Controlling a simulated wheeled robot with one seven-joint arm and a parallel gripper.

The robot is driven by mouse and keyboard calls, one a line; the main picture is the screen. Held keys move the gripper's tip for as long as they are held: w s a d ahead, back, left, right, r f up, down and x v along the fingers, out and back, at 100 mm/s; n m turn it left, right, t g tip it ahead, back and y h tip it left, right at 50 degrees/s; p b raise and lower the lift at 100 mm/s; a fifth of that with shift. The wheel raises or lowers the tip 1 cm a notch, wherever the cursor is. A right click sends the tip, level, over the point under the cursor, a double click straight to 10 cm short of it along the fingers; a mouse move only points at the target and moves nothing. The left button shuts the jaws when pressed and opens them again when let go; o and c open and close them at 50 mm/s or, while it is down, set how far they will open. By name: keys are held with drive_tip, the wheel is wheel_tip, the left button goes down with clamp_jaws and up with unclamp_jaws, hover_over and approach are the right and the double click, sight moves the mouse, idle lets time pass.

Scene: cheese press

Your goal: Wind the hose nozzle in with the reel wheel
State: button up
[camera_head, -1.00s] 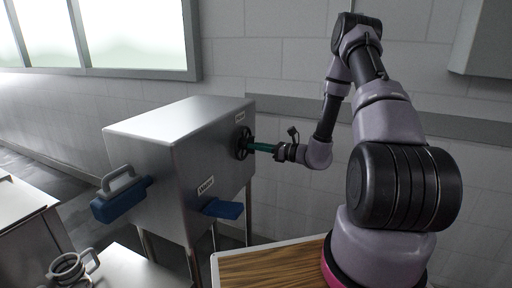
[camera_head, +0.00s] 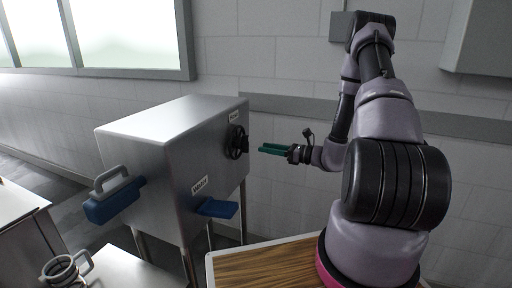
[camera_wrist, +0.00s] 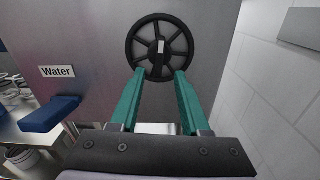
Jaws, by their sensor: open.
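The reel wheel (camera_head: 236,142) is a black spoked wheel on the right face of a steel cabinet (camera_head: 170,125). My gripper (camera_head: 264,149) has green fingers and is open and empty, a short gap to the right of the wheel. In the wrist view the fingertips (camera_wrist: 160,76) point at the wheel's lower part. A blue piece with a grey handle (camera_head: 113,196) hangs on the cabinet's front; I cannot tell whether it is the hose nozzle.
A blue lever (camera_head: 217,208) sticks out under the "Water" label (camera_head: 200,186). A wood-topped table (camera_head: 260,268) stands below my arm. A steel table with a ring-shaped metal part (camera_head: 62,270) is at the lower left. The wall is behind.

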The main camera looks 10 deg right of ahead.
drive_tip(key=shift+v, duration=1.8)
drive_tip(key=s+a+r+n+g+h, duration=0.1)
drive_tip(key=s+a+r+n+g, duration=0.35)
drive_tip(key=r+n, duration=0.3)
drive_tip(key=s+a+r+n+g+h, duration=0.2)
drive_tip(key=s+a+r+n+g, duration=0.2)
drive_tip(key=s+r+n+g, duration=0.3)
drive_tip(key=s+d+r+n+t+h, duration=0.2)
drive_tip(key=s+r+n+t+h, duration=0.1)
drive_tip(key=s+r, duration=0.3)
drive_tip(key=s+d+r+n+t+h, duration=0.3)
drive_tip(key=s+r+n+t+h, duration=0.1)
drive_tip(key=r, duration=0.6)
drive_tip(key=s+t+h, duration=0.1)
drive_tip(key=s+h, duration=0.1)
drive_tip(key=shift+r+h, duration=0.15)
drive_tip(key=shift+h, duration=0.15)
drive_tip(key=shift+d+n, duration=0.15)
drive_tip(key=shift+n, duration=0.1)
